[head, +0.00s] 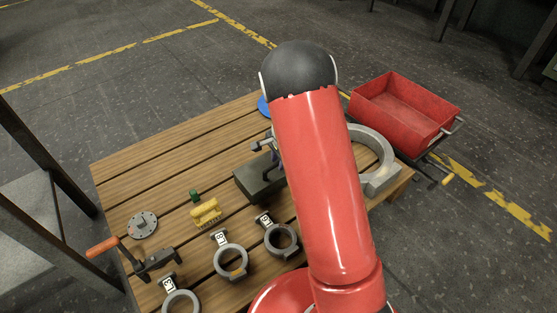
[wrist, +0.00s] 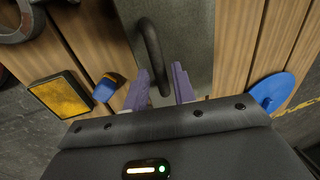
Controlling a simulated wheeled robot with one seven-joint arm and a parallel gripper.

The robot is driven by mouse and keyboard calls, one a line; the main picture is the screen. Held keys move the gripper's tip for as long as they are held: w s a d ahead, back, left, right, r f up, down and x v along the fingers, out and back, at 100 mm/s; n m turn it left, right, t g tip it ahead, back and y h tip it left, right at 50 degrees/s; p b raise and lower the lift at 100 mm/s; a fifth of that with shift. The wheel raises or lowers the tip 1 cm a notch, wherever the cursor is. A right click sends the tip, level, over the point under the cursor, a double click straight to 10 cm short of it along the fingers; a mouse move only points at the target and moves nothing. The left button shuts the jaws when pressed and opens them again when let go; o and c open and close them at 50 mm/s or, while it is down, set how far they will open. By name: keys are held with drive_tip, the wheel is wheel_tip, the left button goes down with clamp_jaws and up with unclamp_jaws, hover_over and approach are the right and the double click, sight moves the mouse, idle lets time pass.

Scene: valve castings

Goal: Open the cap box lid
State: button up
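The cap box is a dark grey-green box (head: 256,184) near the middle of the wooden table, partly hidden behind my red arm in the head view. In the wrist view its flat grey lid (wrist: 190,40) lies below my gripper and looks closed. A dark curved bar handle (wrist: 149,45) stands on the lid. My gripper (wrist: 161,88) has two purple fingers, spread apart.
The slatted table (head: 125,178) also bears several grey ring castings (head: 230,262), a yellow part (head: 206,212), a round flange (head: 143,225) and an orange-handled tool (head: 103,247). A large grey ring (head: 381,160) lies right of my arm. A red bin (head: 405,110) stands beyond the table's right edge.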

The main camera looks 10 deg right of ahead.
clamp_jaws()
